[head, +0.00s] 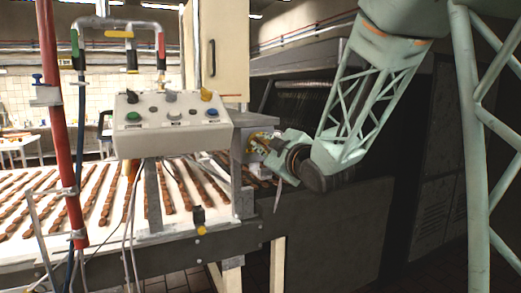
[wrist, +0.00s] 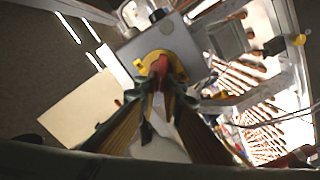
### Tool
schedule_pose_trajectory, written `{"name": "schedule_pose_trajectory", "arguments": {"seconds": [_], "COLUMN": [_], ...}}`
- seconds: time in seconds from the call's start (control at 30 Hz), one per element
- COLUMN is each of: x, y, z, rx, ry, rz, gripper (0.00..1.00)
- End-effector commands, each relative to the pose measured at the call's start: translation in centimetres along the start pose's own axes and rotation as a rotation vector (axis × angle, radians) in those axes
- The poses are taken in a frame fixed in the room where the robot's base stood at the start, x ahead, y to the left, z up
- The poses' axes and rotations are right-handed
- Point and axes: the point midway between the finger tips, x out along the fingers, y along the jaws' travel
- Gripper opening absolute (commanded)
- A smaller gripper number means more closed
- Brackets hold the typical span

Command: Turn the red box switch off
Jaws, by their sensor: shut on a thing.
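The red switch (wrist: 160,65) sits on a yellow round base (wrist: 145,62) on the face of a grey box (wrist: 172,38) in the wrist view. My gripper (wrist: 160,82) is shut on the red switch, with its two fingers closing in from either side. The fingertips hide part of the switch, and its exact angle is hard to tell. In the head view my gripper (head: 260,143) is at the side of the machine, right of the control panel; the red switch cannot be made out there.
A control panel (head: 140,140) with several knobs and buttons stands left of my gripper. Rows of chocolate bars lie on the white conveyor (head: 110,222) below it. A beige cabinet door (head: 228,45) is above, and a red pole (head: 55,100) stands at left.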

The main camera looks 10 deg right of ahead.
Motion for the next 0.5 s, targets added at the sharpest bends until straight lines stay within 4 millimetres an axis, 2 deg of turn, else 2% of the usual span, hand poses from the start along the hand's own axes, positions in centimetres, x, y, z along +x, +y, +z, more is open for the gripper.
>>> {"name": "schedule_pose_trajectory", "arguments": {"seconds": [0.5], "x": [0.02], "y": [-0.46], "z": [0.13], "rx": [-0.227], "ry": [0.0], "rz": [0.0], "gripper": [0.0]}}
